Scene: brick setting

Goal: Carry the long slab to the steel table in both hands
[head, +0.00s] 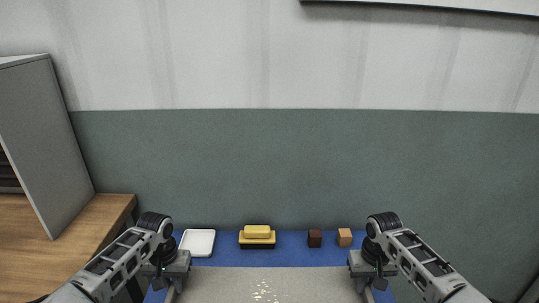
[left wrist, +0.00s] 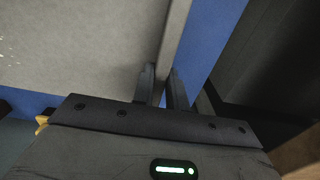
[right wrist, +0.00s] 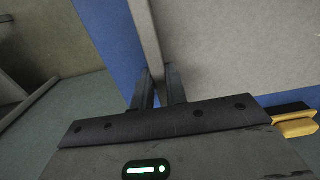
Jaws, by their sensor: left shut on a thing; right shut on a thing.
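The long slab (head: 265,284) is a wide grey speckled piece at the bottom of the head view, level between my two grippers. Its near part is cut off by the picture's edge. My left gripper (head: 170,284) is shut on the slab's left edge; the left wrist view shows the fingers (left wrist: 164,88) on either side of the rim of the slab (left wrist: 90,45). My right gripper (head: 366,284) is shut on the right edge; the right wrist view shows the fingers (right wrist: 160,88) on the rim of the slab (right wrist: 230,50). I cannot make out a steel table.
A blue surface (head: 220,250) lies under and behind the slab. On it are a white tray (head: 198,242), a yellow and black object (head: 257,236), a dark brown block (head: 314,238) and an orange-brown block (head: 345,237). A wooden desk (head: 95,225) and grey cabinet (head: 45,140) stand left.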

